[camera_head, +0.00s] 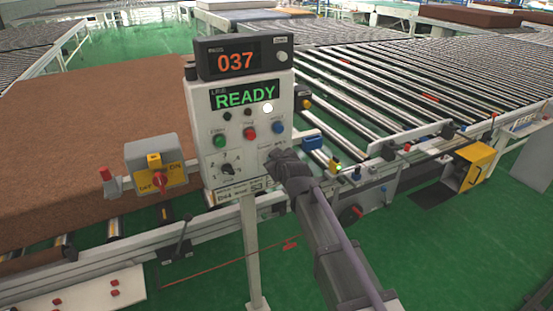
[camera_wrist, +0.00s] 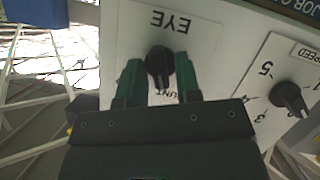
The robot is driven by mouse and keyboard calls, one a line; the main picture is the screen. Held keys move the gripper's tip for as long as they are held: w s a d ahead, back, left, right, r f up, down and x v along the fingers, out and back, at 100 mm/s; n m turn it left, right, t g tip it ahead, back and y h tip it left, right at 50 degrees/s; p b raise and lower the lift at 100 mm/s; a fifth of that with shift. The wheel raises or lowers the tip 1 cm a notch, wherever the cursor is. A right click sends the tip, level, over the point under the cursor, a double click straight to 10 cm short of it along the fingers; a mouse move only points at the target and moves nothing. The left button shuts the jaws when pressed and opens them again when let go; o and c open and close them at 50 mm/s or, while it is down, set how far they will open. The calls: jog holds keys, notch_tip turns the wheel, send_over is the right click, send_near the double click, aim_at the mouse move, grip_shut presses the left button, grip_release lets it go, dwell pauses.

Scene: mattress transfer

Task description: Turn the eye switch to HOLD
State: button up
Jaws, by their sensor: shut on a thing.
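The eye switch (camera_wrist: 160,62) is a black rotary knob on a white plate marked EYE, upside down in the wrist view. My gripper (camera_wrist: 160,78) is shut on this knob, with one green finger on each side. Part of a label reading "UNT" shows between the fingers; the rest is covered. No HOLD mark can be made out, and I cannot tell the knob's exact setting. In the head view my gripper (camera_head: 279,157) is at the lower right of the white control panel (camera_head: 202,98) and hides the switch.
The speed dial (camera_wrist: 288,96) is beside the eye switch; in the head view it is at the panel's lower left (camera_head: 227,168). A READY display (camera_head: 245,96), a 037 counter (camera_head: 236,62) and several buttons are above. A yellow-grey switch box (camera_head: 155,165) stands left. A brown mattress (camera_head: 80,150) lies behind.

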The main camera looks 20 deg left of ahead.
jog(key=m+g+y, duration=0.1)
jog(key=m, duration=0.1)
jog(key=m+g+y, duration=0.1)
jog(key=m, duration=0.2)
jog(key=m+g+y+b, duration=0.1)
jog(key=m, duration=0.1)
jog(key=shift+w+d+f+m+g+y, duration=0.1)
jog(key=shift+w+d+m+g+y, duration=0.1)
jog(key=shift+m+g+y, duration=0.15)
jog(key=shift+y, duration=0.25)
dwell(0.4)
jog(key=o, duration=0.6)
jog(key=p+v, duration=0.3)
jog(key=v, duration=0.7)
jog(key=shift+s+d+r, duration=0.15)
jog(key=shift+d+r, duration=0.1)
jog(key=shift+d, duration=0.1)
